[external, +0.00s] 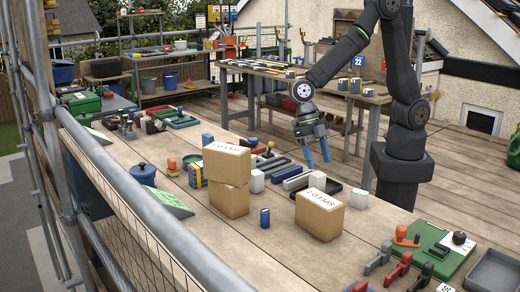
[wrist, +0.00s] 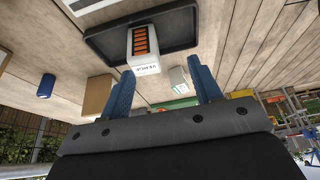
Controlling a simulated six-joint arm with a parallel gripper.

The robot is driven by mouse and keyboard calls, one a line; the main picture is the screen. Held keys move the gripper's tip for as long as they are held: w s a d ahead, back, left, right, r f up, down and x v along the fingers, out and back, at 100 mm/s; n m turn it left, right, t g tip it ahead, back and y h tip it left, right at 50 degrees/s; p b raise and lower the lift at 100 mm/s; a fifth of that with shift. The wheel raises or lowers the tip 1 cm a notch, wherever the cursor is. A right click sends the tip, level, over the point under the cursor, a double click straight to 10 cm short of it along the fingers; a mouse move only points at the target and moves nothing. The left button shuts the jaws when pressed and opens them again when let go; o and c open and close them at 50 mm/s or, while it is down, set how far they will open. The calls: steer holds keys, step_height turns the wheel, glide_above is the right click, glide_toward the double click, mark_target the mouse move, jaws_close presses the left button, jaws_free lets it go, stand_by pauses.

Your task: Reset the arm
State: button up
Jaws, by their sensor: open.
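My gripper (external: 317,158) hangs above the wooden bench in the external view, its two blue fingers apart and nothing seen held between them. In the wrist view the fingers (wrist: 160,68) are spread wide. Beyond them, a white box with orange bars (wrist: 145,44) stands on a dark tray (wrist: 103,42). The dark tray also shows in the external view (external: 332,184), below and near the gripper, partly hidden by a cardboard box. The arm bends over from its upright base at right.
A labelled cardboard box (external: 318,215) stands in front of the gripper, with two stacked cartons (external: 228,180) to its left. A blue can (external: 265,218) stands between them. Clamps (external: 398,270) and a green case (external: 430,245) lie at right. The front middle boards are clear.

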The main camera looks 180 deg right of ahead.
steer(key=s+d+r, duration=0.2)
steer(key=s+r, duration=0.3)
steer(key=s, duration=0.2)
steer(key=w+d+f+m+h, duration=0.2)
steer(key=w+d+m+h, duration=0.4)
steer(key=w+d+m, duration=0.6)
steer(key=shift+w+f+m, duration=0.15)
steer(key=shift+w+m, duration=1.15)
steer(key=shift+m, duration=1.4)
steer(key=shift+d, duration=0.1)
